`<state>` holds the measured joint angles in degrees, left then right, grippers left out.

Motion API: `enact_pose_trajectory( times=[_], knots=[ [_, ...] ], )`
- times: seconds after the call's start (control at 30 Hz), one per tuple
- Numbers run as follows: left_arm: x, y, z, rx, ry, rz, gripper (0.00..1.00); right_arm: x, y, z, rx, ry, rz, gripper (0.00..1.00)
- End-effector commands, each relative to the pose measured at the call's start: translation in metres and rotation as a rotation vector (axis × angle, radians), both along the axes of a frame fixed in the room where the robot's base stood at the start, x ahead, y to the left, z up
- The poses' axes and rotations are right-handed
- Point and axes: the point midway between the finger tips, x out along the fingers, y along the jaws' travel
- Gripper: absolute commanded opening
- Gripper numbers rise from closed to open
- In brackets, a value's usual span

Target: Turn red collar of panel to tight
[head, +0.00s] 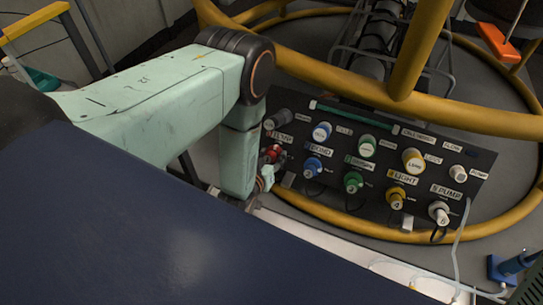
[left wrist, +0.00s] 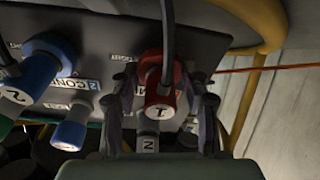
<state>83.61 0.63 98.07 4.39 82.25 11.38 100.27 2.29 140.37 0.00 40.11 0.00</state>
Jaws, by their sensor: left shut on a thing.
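The dark panel (head: 290,100) stands below the yellow frame in the head view, with rows of coloured connectors and white labels. The red collar (head: 272,153) is at its left end, partly hidden by my left gripper (head: 264,178). In the left wrist view, the red collar (left wrist: 164,88) is marked 1 and has a dark cable running up from it. The fingers of my left gripper (left wrist: 163,98) stand on both sides of it and are shut on it. Lettering on the panel near the collar is partly covered. My right gripper is not in view.
A blue connector (head: 313,166) is the closest neighbour, followed by green (head: 353,182), yellow (head: 396,197) and white (head: 439,211) ones. The yellow tube frame (head: 330,75) passes close above the panel. An orange-red object (head: 497,42) is at the upper right.

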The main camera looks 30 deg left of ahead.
Motion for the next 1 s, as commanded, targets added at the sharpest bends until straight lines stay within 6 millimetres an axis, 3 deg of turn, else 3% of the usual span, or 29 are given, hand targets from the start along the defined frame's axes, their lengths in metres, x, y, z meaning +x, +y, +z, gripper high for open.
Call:
enact_pose_trajectory(
  times=[0.37, 1.0],
  knots=[
    [-0.001, 0.001, 0.001, 0.125, 0.009, -0.079, 0.14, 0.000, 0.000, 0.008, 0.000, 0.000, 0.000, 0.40],
    [-0.001, 0.002, 0.002, 0.629, 0.038, -0.394, 0.14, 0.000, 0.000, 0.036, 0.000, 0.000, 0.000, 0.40]
  ],
)
